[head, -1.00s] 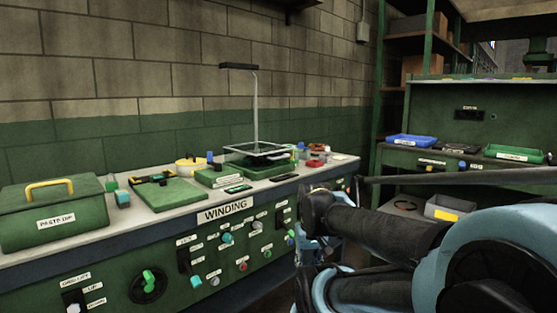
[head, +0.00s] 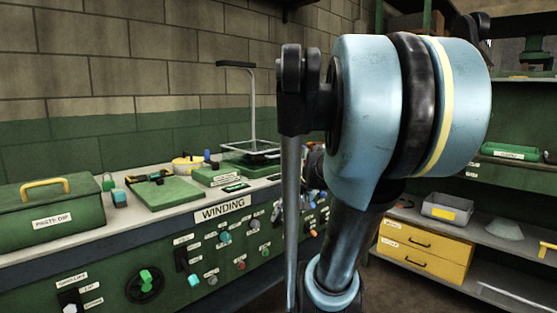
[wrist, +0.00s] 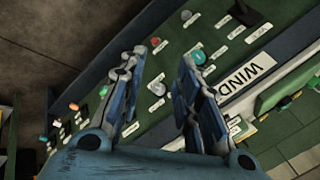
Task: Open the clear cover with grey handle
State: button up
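A clear, light-rimmed panel (head: 252,149) that may be the cover sits on a green base near the far end of the winding bench in the head view. A thin grey post with a dark bar on top rises beside it; I cannot tell whether this is its handle. My gripper (wrist: 162,58) shows in the wrist view with its two blue fingers apart and nothing between them. It is over the bench's front control panel. In the head view my own arm hides most of the gripper and the bench's right end. The cover is not identifiable in the wrist view.
The bench top (head: 140,218) holds a green box with a yellow handle (head: 50,208), a green board (head: 168,192) and a yellow-rimmed pot (head: 187,164). Knobs and levers stick out from the control panel. Yellow drawers (head: 420,250) and shelves stand at right.

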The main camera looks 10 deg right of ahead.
jog(key=w+d+r+m+t+y, duration=0.2)
jog(key=w+r, duration=0.2)
jog(key=w, duration=0.4)
jog(key=w+d+r+m+t+y, duration=0.1)
jog(key=w+r+t, duration=0.1)
jog(key=w+r, duration=0.35)
jog(key=m+t+y, duration=0.1)
jog(key=m+t, duration=0.3)
jog(key=m, duration=0.1)
send_near(279, 156)
jog(key=x, duration=1.1)
jog(key=shift+w+d, duration=0.2)
jog(key=shift+d, duration=0.2)
jog(key=shift+c, duration=0.5)
grip_shut()
jog(key=shift+a, duration=0.1)
